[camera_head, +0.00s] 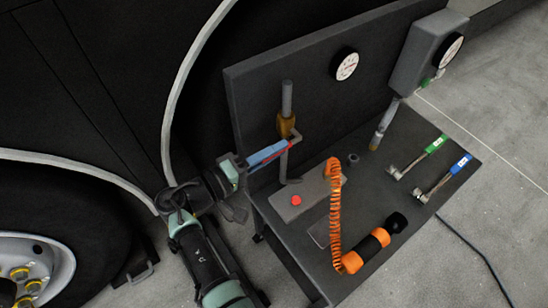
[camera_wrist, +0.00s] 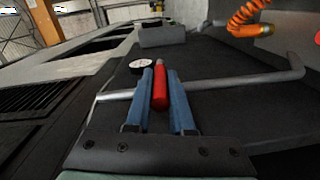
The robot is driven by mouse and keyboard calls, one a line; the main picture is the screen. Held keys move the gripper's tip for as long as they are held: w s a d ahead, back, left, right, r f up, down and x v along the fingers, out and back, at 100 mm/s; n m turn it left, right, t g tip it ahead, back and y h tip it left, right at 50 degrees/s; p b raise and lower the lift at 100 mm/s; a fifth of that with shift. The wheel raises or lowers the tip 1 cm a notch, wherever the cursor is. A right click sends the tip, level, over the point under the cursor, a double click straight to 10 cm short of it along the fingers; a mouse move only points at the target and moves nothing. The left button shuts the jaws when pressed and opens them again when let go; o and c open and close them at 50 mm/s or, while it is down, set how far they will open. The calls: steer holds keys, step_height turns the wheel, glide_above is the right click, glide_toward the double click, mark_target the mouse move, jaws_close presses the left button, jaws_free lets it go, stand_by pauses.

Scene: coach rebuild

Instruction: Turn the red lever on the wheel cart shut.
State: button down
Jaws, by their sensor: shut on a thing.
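The red lever (camera_head: 277,147) is on a brass valve (camera_head: 286,125) in an upright grey pipe (camera_head: 287,96) at the cart's back panel. In the head view it is a thin red strip beside my blue fingers. My gripper (camera_head: 268,153) reaches in from the left at the lever. In the wrist view, the red lever (camera_wrist: 160,88) lies between the two blue fingers of my gripper (camera_wrist: 160,78), which are shut on it. The grey pipe (camera_wrist: 230,84) crosses behind the fingers. In the head view the fingers hide part of the lever.
The wheel cart's top (camera_head: 385,215) holds an orange-and-black tool (camera_head: 366,250) with a coiled orange hose (camera_head: 335,215), a grey box with a red button (camera_head: 296,200), and green- and blue-handled tools (camera_head: 437,144). A gauge (camera_head: 344,64) is on the back panel. A wheel (camera_head: 35,270) stands left.

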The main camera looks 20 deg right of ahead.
steer(key=shift+w+f+h+b, duration=0.1)
steer(key=shift+f+h+b, duration=0.05)
steer(key=shift+h+b, duration=0.3)
steer(key=c, duration=0.8)
jaws_free()
steer(key=shift+f, duration=0.1)
steer(key=s+a, duration=0.1)
steer(key=a, duration=0.7)
steer(key=s+a+b, duration=0.1)
steer(key=a, duration=0.3)
steer(key=shift+s+a, duration=0.3)
steer(key=shift+a, duration=0.05)
